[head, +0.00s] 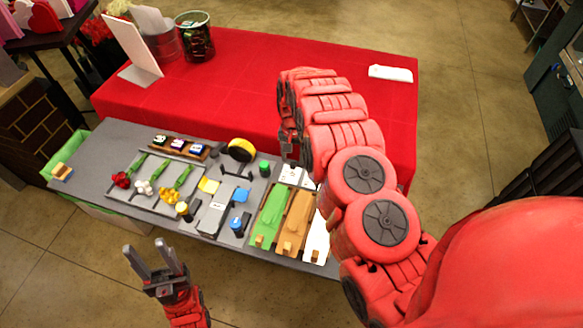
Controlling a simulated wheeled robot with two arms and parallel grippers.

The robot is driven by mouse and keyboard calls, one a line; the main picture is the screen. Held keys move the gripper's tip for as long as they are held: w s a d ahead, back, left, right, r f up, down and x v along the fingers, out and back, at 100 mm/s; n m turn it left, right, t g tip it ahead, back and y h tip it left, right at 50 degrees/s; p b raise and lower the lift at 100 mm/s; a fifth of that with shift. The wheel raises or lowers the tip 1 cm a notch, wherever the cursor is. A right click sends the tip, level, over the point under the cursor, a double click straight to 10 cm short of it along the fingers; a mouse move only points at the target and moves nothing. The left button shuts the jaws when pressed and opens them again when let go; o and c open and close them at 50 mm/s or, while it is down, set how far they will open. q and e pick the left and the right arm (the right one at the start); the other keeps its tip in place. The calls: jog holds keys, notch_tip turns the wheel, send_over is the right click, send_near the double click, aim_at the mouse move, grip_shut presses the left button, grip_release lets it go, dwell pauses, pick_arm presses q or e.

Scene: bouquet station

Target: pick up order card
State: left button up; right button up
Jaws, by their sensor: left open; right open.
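A small white card (290,174) with small printed marks lies on the grey table's right part, above the green strip; it looks like the order card. My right gripper (291,160) is over its upper edge, pointing down, with open jaws; whether the fingers touch the card cannot be told. My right arm hides part of the area to the right of it. My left gripper (156,256) is open and empty, in front of the table's near edge, away from the card.
The grey table (107,138) holds a tray (120,193) with red, white and yellow flowers, a yellow tape roll (241,150), a stapler-like grey tool (215,212), and green (269,210) and brown (297,215) strips. Behind stands a red-covered table (235,65) with mostly clear room.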

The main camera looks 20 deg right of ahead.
aim_at(291, 172)
jog(key=shift+s+f, duration=0.1)
jog(key=shift+f, duration=1.1)
grip_shut()
